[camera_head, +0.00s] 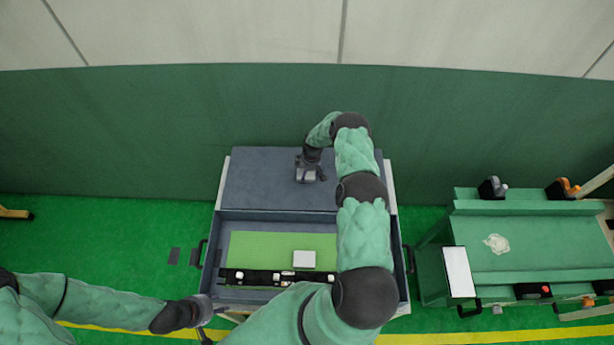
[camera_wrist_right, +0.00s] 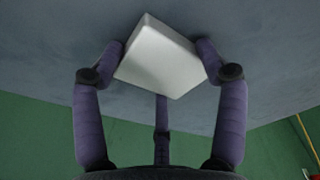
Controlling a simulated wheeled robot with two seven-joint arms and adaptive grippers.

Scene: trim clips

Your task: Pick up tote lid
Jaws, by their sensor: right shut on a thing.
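The tote lid (camera_head: 265,182) is a flat blue-grey panel directly behind the open tote (camera_head: 208,258). My right gripper (camera_head: 309,174) is over the lid's right half. In the right wrist view its fingers (camera_wrist_right: 162,72) are closed around the sides of a pale grip block (camera_wrist_right: 160,58) against the lid's blue-grey surface (camera_wrist_right: 235,40). I cannot tell whether the lid is raised. My left gripper (camera_head: 205,318) is beside the tote's front left corner, apart from the lid. It is too small to tell whether its fingers are open.
In the tote lie a green liner (camera_head: 265,243), a white box (camera_head: 304,258) and a black strip with white clips (camera_head: 265,277). My right arm hides the tote's right part. A green bench (camera_head: 530,230) stands to the right. The green wall (camera_head: 180,130) is close behind the lid.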

